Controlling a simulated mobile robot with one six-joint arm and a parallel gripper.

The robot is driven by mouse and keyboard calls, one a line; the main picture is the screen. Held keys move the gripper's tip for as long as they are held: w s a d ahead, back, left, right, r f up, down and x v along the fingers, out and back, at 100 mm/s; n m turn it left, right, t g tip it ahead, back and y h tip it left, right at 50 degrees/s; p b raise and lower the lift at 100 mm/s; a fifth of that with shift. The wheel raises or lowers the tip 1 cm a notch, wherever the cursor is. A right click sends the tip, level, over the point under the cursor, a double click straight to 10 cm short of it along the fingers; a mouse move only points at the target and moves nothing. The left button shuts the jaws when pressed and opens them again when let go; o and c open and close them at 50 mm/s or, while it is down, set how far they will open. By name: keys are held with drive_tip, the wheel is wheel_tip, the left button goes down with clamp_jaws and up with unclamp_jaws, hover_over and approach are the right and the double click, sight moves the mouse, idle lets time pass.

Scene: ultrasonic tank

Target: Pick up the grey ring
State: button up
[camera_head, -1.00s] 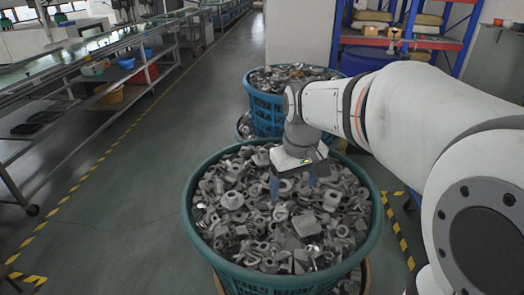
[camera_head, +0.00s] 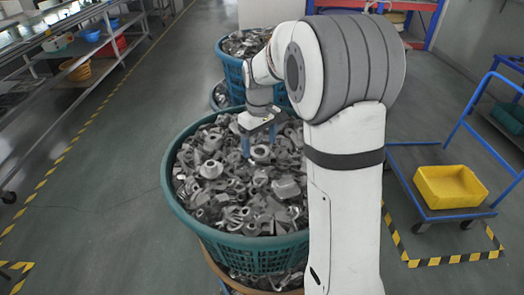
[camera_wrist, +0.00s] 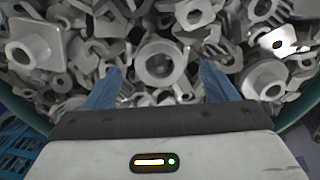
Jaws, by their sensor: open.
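A grey ring (camera_wrist: 160,63) with a round hole lies among the heaped metal parts, in the upper middle of the wrist view. My gripper (camera_wrist: 160,85) shows two blue fingers, spread apart on either side of the ring's near edge, with nothing between them that I can see held. In the head view my gripper (camera_head: 260,150) points down over the heap in the near teal basket (camera_head: 255,255). Several ring-like parts lie there, and I cannot tell the same ring apart in that view.
A second blue basket (camera_head: 232,82) of parts stands behind. A yellow bin (camera_head: 450,187) sits on a blue trolley (camera_head: 410,158) at the right. Racks (camera_head: 75,50) line the left. Open floor (camera_head: 100,200) lies left of the near basket. Flanged parts (camera_wrist: 264,80) crowd around the ring.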

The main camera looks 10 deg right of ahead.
wheel_tip(320, 180, down, 2)
drive_tip(key=c, duration=1.1)
